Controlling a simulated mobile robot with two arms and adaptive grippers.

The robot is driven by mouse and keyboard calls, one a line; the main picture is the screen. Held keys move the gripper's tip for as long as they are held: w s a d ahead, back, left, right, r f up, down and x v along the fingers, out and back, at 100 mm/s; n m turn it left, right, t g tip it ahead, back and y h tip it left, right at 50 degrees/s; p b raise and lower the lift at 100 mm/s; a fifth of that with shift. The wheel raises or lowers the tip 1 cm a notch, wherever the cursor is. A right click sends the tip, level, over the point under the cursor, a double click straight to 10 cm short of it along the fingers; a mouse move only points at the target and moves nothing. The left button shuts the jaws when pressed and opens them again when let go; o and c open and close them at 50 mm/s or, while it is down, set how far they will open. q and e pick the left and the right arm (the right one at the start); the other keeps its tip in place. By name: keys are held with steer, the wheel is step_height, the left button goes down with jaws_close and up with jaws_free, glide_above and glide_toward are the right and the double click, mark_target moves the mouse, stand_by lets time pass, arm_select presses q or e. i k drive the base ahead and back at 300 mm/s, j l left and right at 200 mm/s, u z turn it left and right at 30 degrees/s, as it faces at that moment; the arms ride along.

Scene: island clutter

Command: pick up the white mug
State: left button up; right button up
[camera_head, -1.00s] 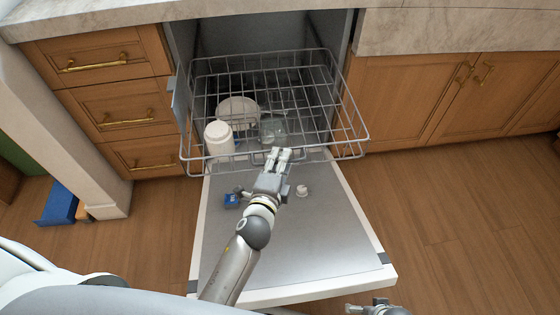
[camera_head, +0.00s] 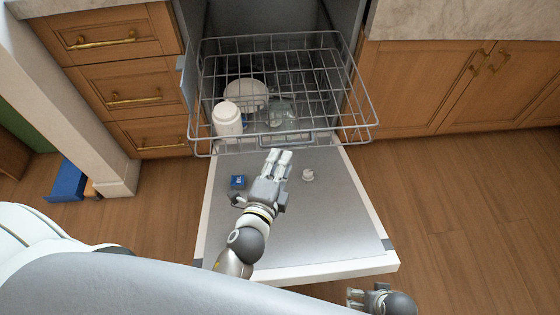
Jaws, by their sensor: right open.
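The white mug (camera_head: 227,122) appears as a white cup-like cylinder at the front left of the wire dishwasher rack (camera_head: 356,131). Rack wires cross in front of it, and I cannot make out a handle. My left gripper (camera_head: 278,158) is over the open dishwasher door (camera_head: 330,225), in front of the rack's front edge and to the right of the mug, not touching it. Its fingers lie close together, and I cannot tell if there is a gap. My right gripper (camera_head: 366,297) is open at the bottom edge, far from the rack.
A white plate or bowl (camera_head: 246,95) and a clear glass (camera_head: 280,114) are also in the rack. A small blue box (camera_head: 238,182) and a small white item (camera_head: 307,175) lie on the door. Wooden cabinets flank the dishwasher. The floor at right is clear.

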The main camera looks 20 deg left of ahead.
mark_target(226, 117)
steer(key=k+j, duration=0.1)
steer(key=j, duration=0.3)
steer(key=k+j, duration=0.1)
steer(key=j, duration=0.25)
steer(key=k+j, duration=0.1)
steer(key=j, duration=0.3)
